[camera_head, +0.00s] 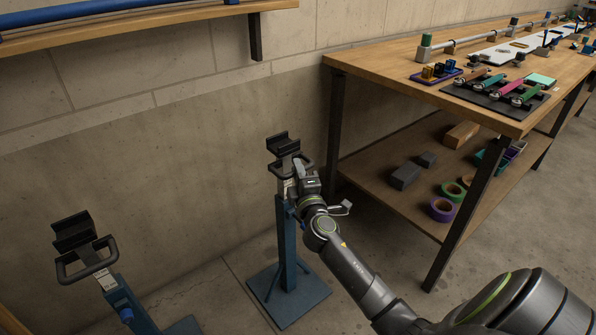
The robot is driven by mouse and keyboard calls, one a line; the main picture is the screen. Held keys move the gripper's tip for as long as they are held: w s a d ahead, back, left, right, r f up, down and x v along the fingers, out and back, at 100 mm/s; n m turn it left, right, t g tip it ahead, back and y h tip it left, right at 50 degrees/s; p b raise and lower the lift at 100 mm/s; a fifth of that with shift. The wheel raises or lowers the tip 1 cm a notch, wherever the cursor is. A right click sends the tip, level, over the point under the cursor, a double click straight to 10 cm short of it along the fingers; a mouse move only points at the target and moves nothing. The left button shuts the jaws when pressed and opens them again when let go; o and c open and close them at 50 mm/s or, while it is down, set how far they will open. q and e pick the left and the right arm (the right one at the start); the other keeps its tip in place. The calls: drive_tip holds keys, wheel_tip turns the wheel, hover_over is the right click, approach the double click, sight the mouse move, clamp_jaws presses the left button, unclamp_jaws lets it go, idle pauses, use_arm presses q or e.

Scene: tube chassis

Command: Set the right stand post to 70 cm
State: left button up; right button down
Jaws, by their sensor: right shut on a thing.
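The right stand (288,245) is a blue post on a square blue base plate, upright on the floor near the wall. A black cradle (283,144) and a dark handle sit at its top, above a pale scale strip on the inner post. My right gripper (298,172) is at the top of this stand, shut on its handle; the fingertips are partly hidden by the gripper body. The height reading is too small to make out. A left stand (99,270) with a similar cradle, handle and blue knob stands at the lower left. My left gripper is not in view.
A wooden workbench (390,68) with tools on top stands at the right, close to the right stand. Its lower shelf (365,185) holds tape rolls (441,209) and dark blocks (405,175). A wall shelf (130,30) juts out at the upper left. Floor between the stands is clear.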

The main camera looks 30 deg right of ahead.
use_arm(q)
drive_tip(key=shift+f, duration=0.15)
use_arm(e)
drive_tip(key=c, duration=1.4)
unclamp_jaws()
drive_tip(key=shift+s, duration=0.1)
drive_tip(key=shift+s+a+f, duration=0.1)
drive_tip(key=shift+s, duration=0.15)
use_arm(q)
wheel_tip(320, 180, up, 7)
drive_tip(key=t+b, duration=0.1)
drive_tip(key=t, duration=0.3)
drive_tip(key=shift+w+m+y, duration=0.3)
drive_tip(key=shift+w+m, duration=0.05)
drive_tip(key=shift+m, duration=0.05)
use_arm(e)
drive_tip(key=v, duration=1.6)
drive_tip(key=shift+s+a, duration=0.15)
drive_tip(key=shift+s, duration=0.2)
